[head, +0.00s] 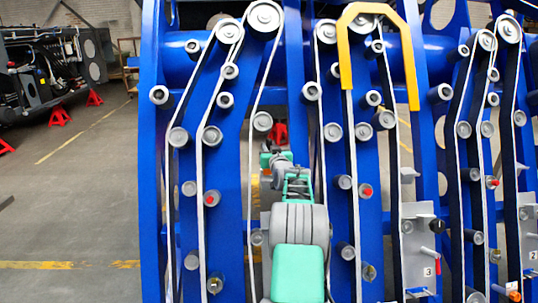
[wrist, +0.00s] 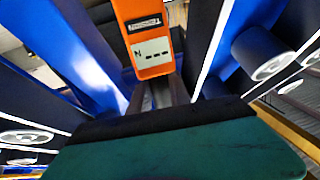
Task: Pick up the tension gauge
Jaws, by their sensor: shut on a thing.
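The tension gauge (wrist: 150,40) is an orange, box-shaped device with a pale display reading "N" and dashes. It shows at the top middle of the wrist view, and its top end is cut off by the frame edge. My gripper (wrist: 163,92) is shut on the gauge, at its lower end. The green and black body of my gripper hides part of the contact. In the head view my gripper (head: 275,160) is small and in front of the blue chassis, and I cannot make out the gauge there.
The blue chassis (head: 150,130) carries several grey rollers and pale belts close around my arm. A yellow bracket (head: 345,55) stands at the upper right. Plates marked 3 (head: 416,240) and 2 (head: 529,240) are at the lower right. Open floor (head: 70,200) lies to the left.

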